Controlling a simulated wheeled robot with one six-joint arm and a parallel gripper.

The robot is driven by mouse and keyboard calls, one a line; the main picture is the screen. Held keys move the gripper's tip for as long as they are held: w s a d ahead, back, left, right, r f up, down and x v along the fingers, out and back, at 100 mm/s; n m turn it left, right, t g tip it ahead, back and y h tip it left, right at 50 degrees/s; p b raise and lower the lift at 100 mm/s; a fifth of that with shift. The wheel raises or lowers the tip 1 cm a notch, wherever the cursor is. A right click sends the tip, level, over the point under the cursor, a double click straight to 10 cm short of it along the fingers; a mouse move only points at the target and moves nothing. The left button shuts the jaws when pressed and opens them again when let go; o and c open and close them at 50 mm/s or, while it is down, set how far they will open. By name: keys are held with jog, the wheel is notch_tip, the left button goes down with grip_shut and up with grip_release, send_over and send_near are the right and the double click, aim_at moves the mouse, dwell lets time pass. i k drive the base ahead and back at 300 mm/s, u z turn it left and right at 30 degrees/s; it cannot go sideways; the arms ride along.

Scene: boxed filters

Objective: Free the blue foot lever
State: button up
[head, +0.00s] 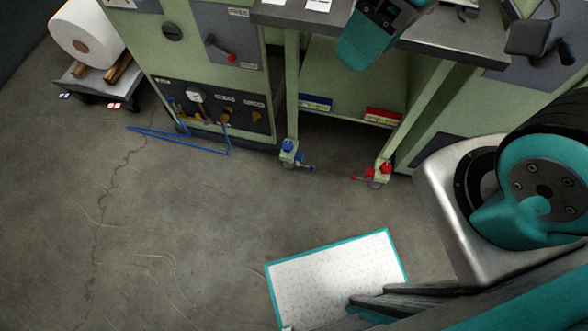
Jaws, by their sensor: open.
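The blue foot lever (308,167) is on the caster at the foot of the bench's left front leg. It sticks out to the right, low above the floor, beside a blue cap (288,146). A similar red foot lever (356,177) sticks out to the left at the right front leg, below a red cap (385,167). Nothing touches the blue lever. Teal and dark parts that look like my arm show at the top and right, well apart from the levers.
The bench (420,29) has a dark top and a lower shelf with blue and red labels. A blue hose (190,145) lies on the floor left of the lever. A white teal-edged panel (330,268) is in front. Left floor is clear.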

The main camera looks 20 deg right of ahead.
aim_at(296, 163)
jog(key=z, duration=2.55)
jog(key=k, duration=0.65)
jog(key=u, duration=1.1)
